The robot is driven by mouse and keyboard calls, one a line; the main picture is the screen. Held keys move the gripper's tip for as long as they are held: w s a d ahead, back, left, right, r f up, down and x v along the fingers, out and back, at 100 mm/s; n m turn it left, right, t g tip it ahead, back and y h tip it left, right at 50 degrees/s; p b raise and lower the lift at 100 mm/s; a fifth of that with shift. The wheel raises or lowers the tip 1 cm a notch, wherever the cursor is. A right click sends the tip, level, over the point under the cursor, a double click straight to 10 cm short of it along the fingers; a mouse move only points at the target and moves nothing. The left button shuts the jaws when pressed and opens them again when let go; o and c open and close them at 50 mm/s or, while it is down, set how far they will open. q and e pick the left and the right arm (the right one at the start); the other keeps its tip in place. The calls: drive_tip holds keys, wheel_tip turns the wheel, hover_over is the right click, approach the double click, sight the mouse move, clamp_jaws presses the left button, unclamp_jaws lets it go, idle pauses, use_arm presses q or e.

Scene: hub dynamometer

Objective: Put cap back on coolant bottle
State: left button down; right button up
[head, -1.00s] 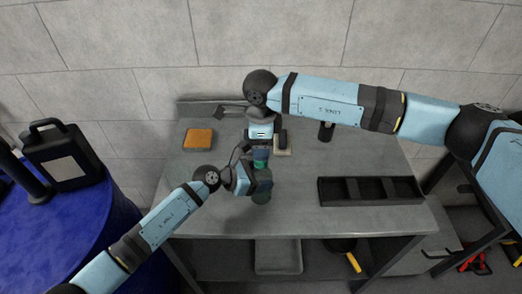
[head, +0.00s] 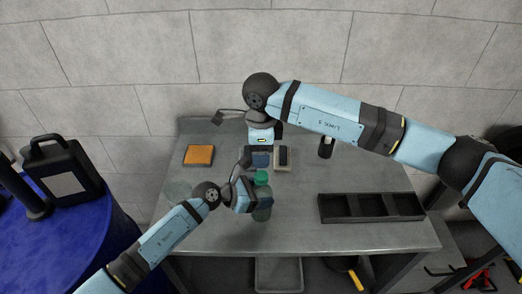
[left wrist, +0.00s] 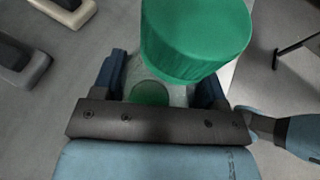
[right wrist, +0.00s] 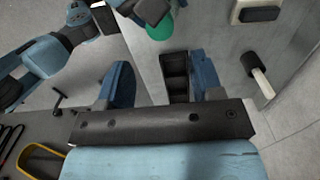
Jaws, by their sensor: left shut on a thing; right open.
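The coolant bottle (head: 262,213) is translucent with green liquid in it. My left gripper (head: 256,200) is shut on its body; in the left wrist view the bottle (left wrist: 172,93) shows between the fingers. The green cap (head: 261,177) is at the bottle's top, and looms large in the left wrist view (left wrist: 195,42). The neck is hidden, so I cannot tell how fully the cap is seated. My right gripper (head: 259,160) is open and empty, just behind the cap and apart from it. The cap also shows in the right wrist view (right wrist: 160,29), beyond the fingers.
The grey workbench (head: 300,222) holds an orange sponge-like block (head: 199,155), a pale block with a dark top (head: 282,158), a dark upright item (head: 326,147) and a black divided tray (head: 371,206). A faint round patch (head: 178,191) lies left. A black jug (head: 62,176) stands on a blue drum (head: 60,240).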

sight(261, 175)
drive_tip(key=shift+f, duration=3.95)
drive_tip(key=c, duration=1)
drive_tip(key=o, duration=1.1)
drive_tip(key=shift+c, duration=0.2)
drive_tip(key=shift+r, duration=2.25)
